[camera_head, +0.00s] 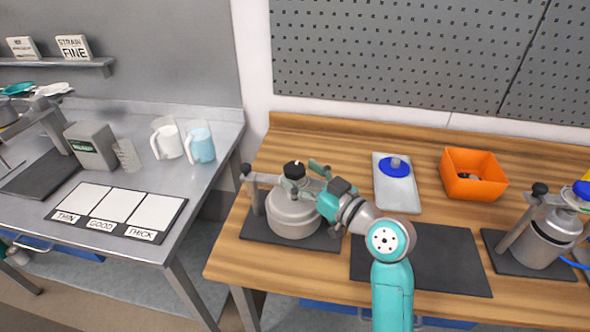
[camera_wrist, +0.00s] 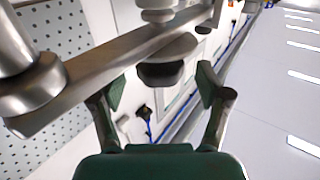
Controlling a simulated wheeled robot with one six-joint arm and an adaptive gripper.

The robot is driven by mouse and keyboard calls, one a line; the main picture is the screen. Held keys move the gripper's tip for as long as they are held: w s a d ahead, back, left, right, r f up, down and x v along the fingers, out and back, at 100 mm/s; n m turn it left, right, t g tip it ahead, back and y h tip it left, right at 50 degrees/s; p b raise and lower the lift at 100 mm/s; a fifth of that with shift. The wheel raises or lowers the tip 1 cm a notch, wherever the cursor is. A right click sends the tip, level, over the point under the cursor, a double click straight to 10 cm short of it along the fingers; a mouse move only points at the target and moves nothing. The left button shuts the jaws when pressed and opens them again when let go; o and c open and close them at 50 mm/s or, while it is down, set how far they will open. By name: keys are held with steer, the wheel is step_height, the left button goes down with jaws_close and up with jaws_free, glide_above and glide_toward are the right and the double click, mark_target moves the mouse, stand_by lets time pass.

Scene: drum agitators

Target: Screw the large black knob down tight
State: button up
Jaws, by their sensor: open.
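The large black knob (camera_head: 294,170) sits on top of the clamp over a round grey metal drum (camera_head: 293,216) on the left part of the wooden bench. My gripper (camera_head: 305,178) is at the knob from the right side and hides part of the clamp. In the wrist view the dark knob (camera_wrist: 160,74) lies under a metal bar (camera_wrist: 110,70), between or just ahead of the open fingertips of my gripper (camera_wrist: 160,88). A gap shows on both sides of the knob. I cannot tell how far down the knob is screwed.
A smaller black ball knob (camera_head: 246,168) tops a post left of the drum. A second drum station (camera_head: 545,240) stands at the right.

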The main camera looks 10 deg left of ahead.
steer(key=shift+x, duration=1.15)
steer(key=c, duration=1.2)
